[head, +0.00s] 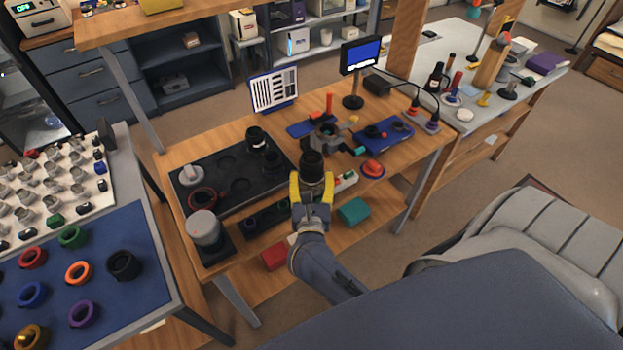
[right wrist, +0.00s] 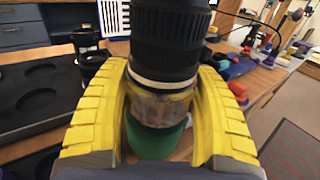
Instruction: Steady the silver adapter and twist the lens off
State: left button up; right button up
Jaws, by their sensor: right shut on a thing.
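My right gripper (head: 312,190), with yellow fingers, is shut on a black lens (head: 312,163) near the front edge of the wooden bench. In the right wrist view the fingers flank the lens (right wrist: 170,42), which stands upright between them with its dark ribbed barrel upward. Below a pale ring on it is a clear or silvery band (right wrist: 160,105), possibly the silver adapter, and a green rounded part (right wrist: 157,140) at the bottom. Whether the green part belongs to the lens is unclear. My left gripper does not show.
A black tray (head: 225,188) with round recesses and several lens parts lies left on the bench. A grey fixture (head: 328,135) with an orange handle stands just behind the lens. A blue tray (head: 385,136) and a small monitor (head: 360,57) are to the back right.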

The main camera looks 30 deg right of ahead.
jog(key=o, duration=0.5)
jog(key=c, duration=0.8)
jog(key=o, duration=1.6)
